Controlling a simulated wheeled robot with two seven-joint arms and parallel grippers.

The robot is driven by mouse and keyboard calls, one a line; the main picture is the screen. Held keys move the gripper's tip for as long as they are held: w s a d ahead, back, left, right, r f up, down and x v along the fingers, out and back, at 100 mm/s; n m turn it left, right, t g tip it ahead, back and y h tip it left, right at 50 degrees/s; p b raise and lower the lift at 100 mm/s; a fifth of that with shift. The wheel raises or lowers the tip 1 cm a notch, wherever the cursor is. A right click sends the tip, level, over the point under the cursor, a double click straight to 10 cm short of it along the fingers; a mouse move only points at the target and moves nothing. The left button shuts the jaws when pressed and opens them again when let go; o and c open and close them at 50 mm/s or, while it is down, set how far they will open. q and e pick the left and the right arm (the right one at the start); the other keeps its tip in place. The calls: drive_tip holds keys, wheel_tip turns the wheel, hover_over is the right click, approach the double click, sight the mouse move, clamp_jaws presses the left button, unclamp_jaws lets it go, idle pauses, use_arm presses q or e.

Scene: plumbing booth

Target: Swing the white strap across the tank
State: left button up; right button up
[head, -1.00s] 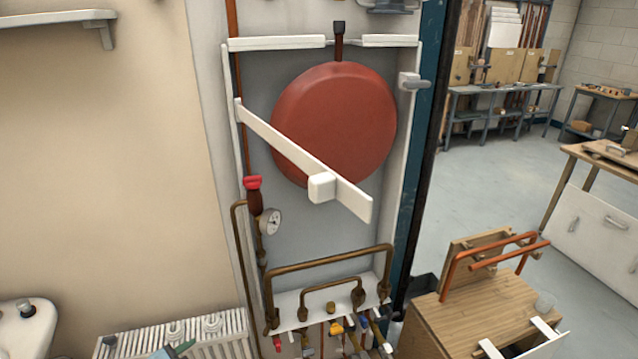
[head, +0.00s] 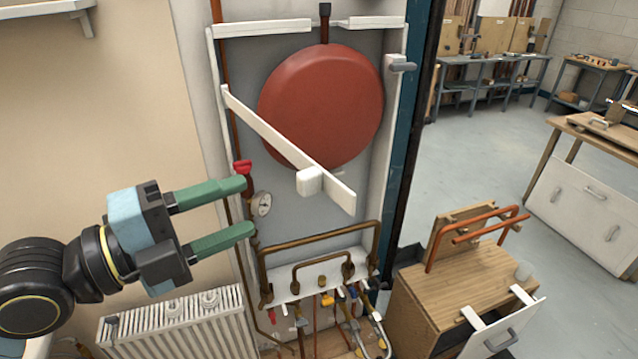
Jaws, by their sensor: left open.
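The white strap (head: 280,141) is a flat bar that runs from the left side of the frame down to the right, crossing the lower left part of the red tank (head: 322,105). A white block-shaped knob (head: 309,181) sits on the strap near its lower right end, which hangs free. A white catch with a grey peg (head: 401,66) is on the frame's right post. My left gripper (head: 248,208) is open and empty, its green fingers pointing right, left of the strap's knob and in front of the gauge area. My right gripper is not in view.
A red-handled valve (head: 243,168) and a gauge (head: 262,204) are close to my left fingertips. Brown pipes (head: 320,242) cross below the tank. A white radiator (head: 178,325) is below my arm. A wooden cabinet (head: 455,285) stands at the right.

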sight(319, 178)
use_arm(q)
drive_tip(key=b+x, duration=0.1)
drive_tip(key=x, duration=1)
drive_tip(key=shift+d+r, duration=0.1)
drive_tip(key=shift+w+d, duration=0.35)
drive_tip(key=shift+d, duration=0.25)
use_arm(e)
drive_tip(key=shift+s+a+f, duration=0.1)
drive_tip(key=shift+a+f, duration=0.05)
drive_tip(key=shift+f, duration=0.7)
use_arm(q)
clamp_jaws()
